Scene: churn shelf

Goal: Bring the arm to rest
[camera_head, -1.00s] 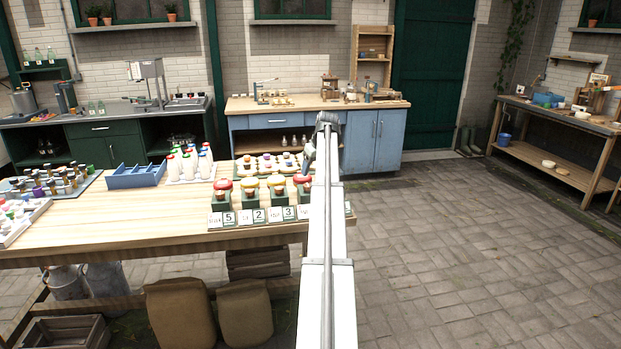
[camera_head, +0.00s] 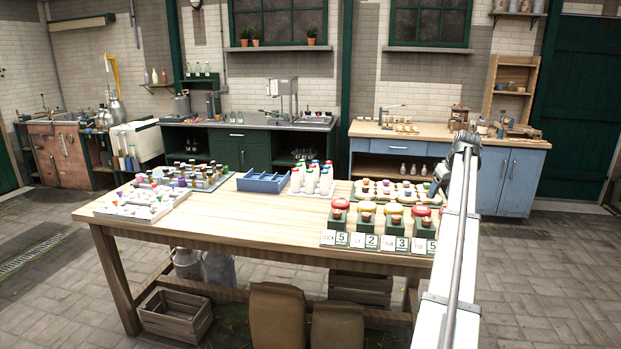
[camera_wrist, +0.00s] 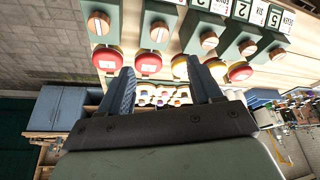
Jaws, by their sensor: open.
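My gripper (camera_head: 439,180) hangs at the end of my white arm, over the right end of the wooden table (camera_head: 230,215). In the wrist view my gripper (camera_wrist: 161,82) has its two blue-grey fingers spread apart with nothing held between them. Beyond the fingertips in that view is a row of dark green stands with red and yellow round tops (camera_wrist: 148,63). In the head view these stands (camera_head: 366,222) are at the table's right front, with number cards before them. My arm hides part of the table's right end and the blue cabinet behind.
White bottles (camera_head: 310,182) with coloured caps, a blue tray (camera_head: 263,182) and a tray of small pale items (camera_head: 145,205) stand on the table. A blue cabinet bench (camera_head: 507,180) is behind. Open paved floor (camera_head: 530,285) lies at right.

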